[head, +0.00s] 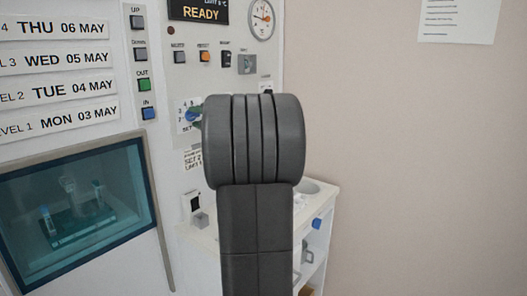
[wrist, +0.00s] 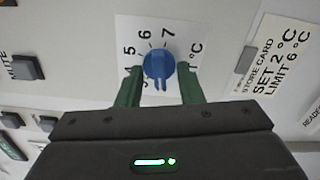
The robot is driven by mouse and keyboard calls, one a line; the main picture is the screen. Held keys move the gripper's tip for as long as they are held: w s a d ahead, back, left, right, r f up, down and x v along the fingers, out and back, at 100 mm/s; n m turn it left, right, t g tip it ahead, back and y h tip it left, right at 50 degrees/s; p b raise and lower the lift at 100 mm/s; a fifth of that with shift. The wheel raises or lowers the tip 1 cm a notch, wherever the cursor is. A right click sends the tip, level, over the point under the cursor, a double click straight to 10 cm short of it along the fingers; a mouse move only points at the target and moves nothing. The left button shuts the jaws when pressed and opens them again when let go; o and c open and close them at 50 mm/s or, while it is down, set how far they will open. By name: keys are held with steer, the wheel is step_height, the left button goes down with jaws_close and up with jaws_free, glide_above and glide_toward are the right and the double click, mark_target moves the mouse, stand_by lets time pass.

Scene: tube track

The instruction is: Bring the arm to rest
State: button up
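A blue dial knob (wrist: 158,67) sits on a white scale plate with printed numbers and °C in the wrist view. My gripper (wrist: 162,75) has two green fingers, one on each side of the knob. A gap shows between each finger and the knob, so the gripper looks open and empty. In the head view my dark arm rises through the middle and hides most of the gripper.
The white panel carries a READY display (head: 202,12), a gauge (head: 262,18) and several buttons. A glass window (head: 75,212) with a tray of tubes behind it is at lower left. A white side counter (head: 318,195) stands behind my arm.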

stand_by(0.4)
steer(key=b+v, duration=0.1)
steer(key=v, duration=1.3)
steer(key=p+x, duration=0.1)
steer(key=x, duration=1.3)
steer(key=shift+a, duration=0.1)
steer(key=shift+r+m+p, duration=0.3)
steer(key=shift+m+p, duration=0.1)
steer(key=shift+p, duration=0.3)
steer(key=shift+m+p, duration=0.9)
steer(key=m+p, duration=0.5)
steer(key=p, duration=0.1)
steer(key=shift+m, duration=0.3)
steer(key=b+v, duration=0.2)
steer(key=v, duration=1.1)
steer(key=shift+s+d+f+b, duration=0.15)
steer(key=shift+d+f+b, duration=0.1)
steer(key=shift+b, duration=0.1)
